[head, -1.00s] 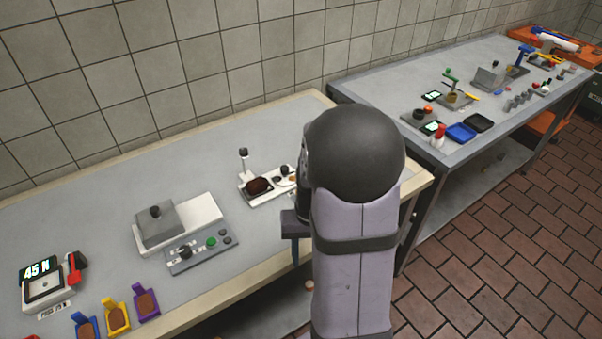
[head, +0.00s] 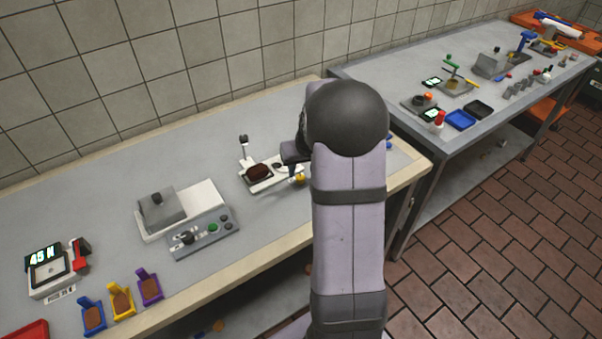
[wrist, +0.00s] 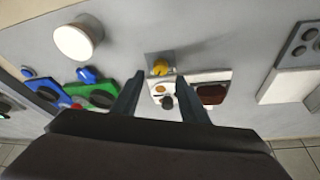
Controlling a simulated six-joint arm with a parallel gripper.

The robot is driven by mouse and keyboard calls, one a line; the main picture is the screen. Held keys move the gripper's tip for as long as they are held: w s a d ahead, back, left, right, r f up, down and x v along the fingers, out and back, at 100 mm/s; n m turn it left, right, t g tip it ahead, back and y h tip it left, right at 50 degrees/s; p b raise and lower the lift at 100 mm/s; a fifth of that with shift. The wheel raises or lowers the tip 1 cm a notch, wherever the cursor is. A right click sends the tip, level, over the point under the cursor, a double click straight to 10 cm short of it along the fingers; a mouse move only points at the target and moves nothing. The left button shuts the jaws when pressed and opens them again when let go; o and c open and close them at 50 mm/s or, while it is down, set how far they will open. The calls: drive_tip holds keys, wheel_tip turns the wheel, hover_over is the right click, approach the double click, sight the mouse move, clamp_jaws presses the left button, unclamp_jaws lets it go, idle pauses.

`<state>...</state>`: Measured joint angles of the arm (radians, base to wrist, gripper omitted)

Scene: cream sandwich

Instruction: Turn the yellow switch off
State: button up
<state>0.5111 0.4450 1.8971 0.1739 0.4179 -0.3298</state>
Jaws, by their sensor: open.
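The yellow switch (wrist: 160,67) shows in the wrist view as a small yellow knob at the end of a white base (wrist: 216,76). In the head view the yellow part (head: 299,180) sits at the right end of the same white station, just below my gripper (head: 290,163). In the wrist view my gripper (wrist: 160,82) is open and empty, its two fingers on either side of the switch's line, apart from it. A black knob (wrist: 168,102) and a small orange button (wrist: 159,89) are on the base. I cannot tell the switch's position.
A dark brown block (head: 258,172) lies on the white station, with an upright lever (head: 243,146) behind it. A white cylinder (wrist: 78,38) and green and blue parts (wrist: 88,90) stand left in the wrist view. A grey press (head: 160,210) stands left in the head view.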

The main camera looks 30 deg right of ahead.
sight(300, 176)
drive_tip(key=shift+p+x, duration=0.5)
drive_tip(key=shift+x, duration=2)
clamp_jaws()
